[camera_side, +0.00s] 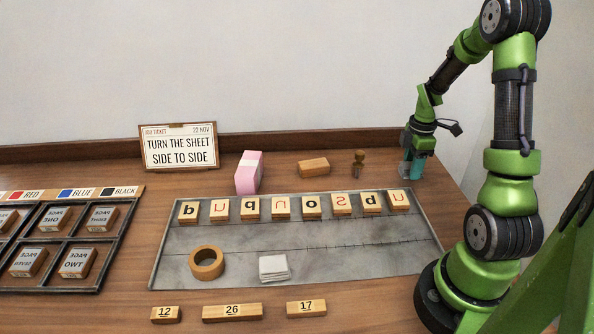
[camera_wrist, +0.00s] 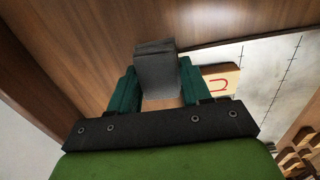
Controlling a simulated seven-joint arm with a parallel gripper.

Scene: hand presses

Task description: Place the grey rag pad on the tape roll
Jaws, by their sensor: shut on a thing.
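The grey rag pad (camera_side: 273,268), pale and folded, lies flat on the metal tray (camera_side: 340,262). The tan tape roll (camera_side: 208,275) lies on the tray just left of the pad, apart from it, with nothing on top. My gripper (camera_side: 417,168) is far from both, low at the tray's back right corner. In the wrist view its teal fingers (camera_wrist: 157,88) are shut on a dark grey block (camera_wrist: 156,68). I cannot tell what this block is, and it is barely visible in the side view.
Letter blocks (camera_side: 311,206) line the tray's back. Behind stand a pink block (camera_side: 248,172), a wooden block (camera_side: 313,167), a small brown stamp (camera_side: 358,163) and a sign (camera_side: 179,148). A divided case (camera_side: 68,240) sits left. Number blocks (camera_side: 232,312) lie in front.

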